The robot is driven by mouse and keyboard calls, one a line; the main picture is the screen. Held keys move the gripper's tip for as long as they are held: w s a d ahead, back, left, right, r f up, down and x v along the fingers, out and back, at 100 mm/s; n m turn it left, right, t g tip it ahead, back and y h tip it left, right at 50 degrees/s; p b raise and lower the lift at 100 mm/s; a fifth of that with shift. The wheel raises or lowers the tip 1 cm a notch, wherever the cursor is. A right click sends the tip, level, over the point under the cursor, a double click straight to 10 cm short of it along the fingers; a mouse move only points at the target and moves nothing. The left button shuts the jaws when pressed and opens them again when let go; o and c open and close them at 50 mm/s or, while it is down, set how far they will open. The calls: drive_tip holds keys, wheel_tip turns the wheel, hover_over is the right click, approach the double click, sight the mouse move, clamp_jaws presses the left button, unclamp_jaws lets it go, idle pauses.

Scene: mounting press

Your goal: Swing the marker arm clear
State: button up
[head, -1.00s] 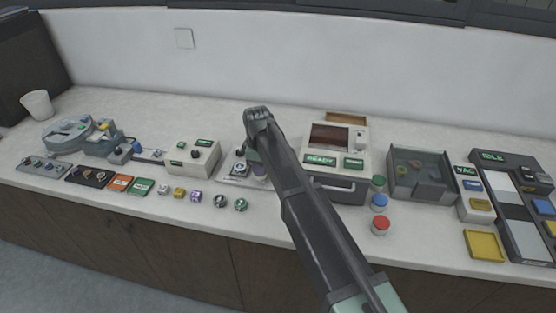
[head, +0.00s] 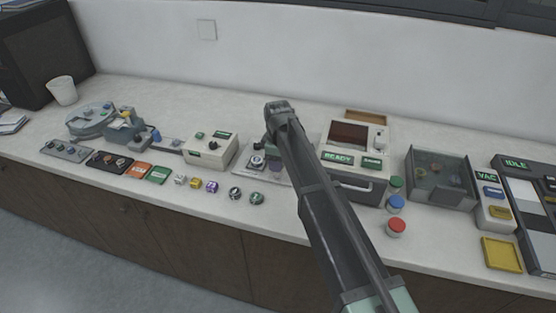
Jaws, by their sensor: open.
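My gripper (head: 271,138) is at the far end of my dark arm, above the small fixture (head: 250,172) in the middle of the bench. It is open; its fingertips are mostly hidden by the arm and wrist. The fixture has a pale base plate and a round dial with a dark top. My arm covers its right side, so I cannot tell whether the gripper touches it. No part is clearly recognisable as the marker arm. A blue-grey unit with a yellow detail (head: 124,128) stands beside a round grey dish (head: 91,119) at the left.
A control box (head: 210,152) stands left of the fixture. A READY unit (head: 356,154) stands right, partly behind my arm. Red (head: 396,228), blue (head: 396,203) and green (head: 395,185) capped jars stand near the front. Several small cubes and round pieces line the front edge.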

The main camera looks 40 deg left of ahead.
wheel_tip(320, 180, up, 11)
drive_tip(key=p, duration=1)
drive_tip(key=shift+f+p, duration=0.15)
drive_tip(key=shift+p, duration=0.15)
drive_tip(key=s+d+m, duration=0.2)
drive_tip(key=d+m, duration=0.5)
drive_tip(key=d, duration=1.2)
drive_tip(key=s+d+m, duration=0.2)
drive_tip(key=d+m, duration=0.5)
drive_tip(key=d, duration=1.3)
drive_tip(key=s+d+m, duration=0.3)
drive_tip(key=d+m, duration=0.5)
drive_tip(key=d, duration=1.1)
drive_tip(key=shift+d+f, duration=0.15)
drive_tip(key=shift+f, duration=0.05)
